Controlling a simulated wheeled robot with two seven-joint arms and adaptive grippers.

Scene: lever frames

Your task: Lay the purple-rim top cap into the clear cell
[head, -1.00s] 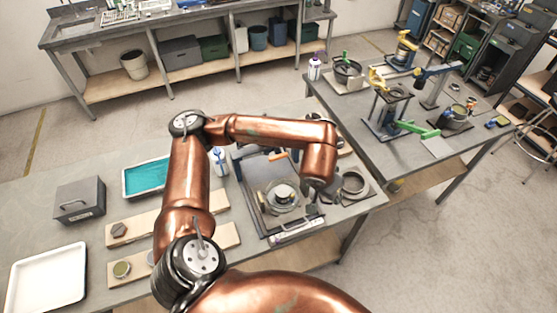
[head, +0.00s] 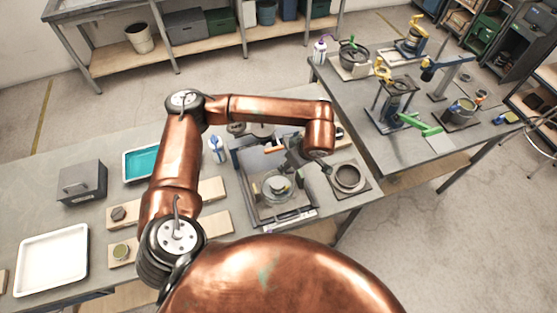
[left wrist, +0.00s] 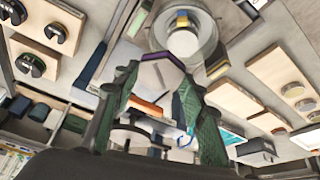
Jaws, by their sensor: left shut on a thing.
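The clear cell (head: 268,193) is a round, see-through dish on a dark framed tray, with a pale round piece inside. In the left wrist view a round ringed fixture with a yellow-banded piece (left wrist: 183,20) shows beyond the fingers. My left gripper (left wrist: 150,80) is shut on the purple-rim top cap (left wrist: 150,57), a pale plate whose purple edge shows between the green finger pads. In the head view the dark left gripper (head: 294,152) hangs above the back right of the tray, apart from the cell; the cap is hard to make out there. My right gripper is not in view.
The framed tray (head: 290,217) has raised edges. A ring-shaped dish (head: 348,178) stands right of it, near the table edge.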

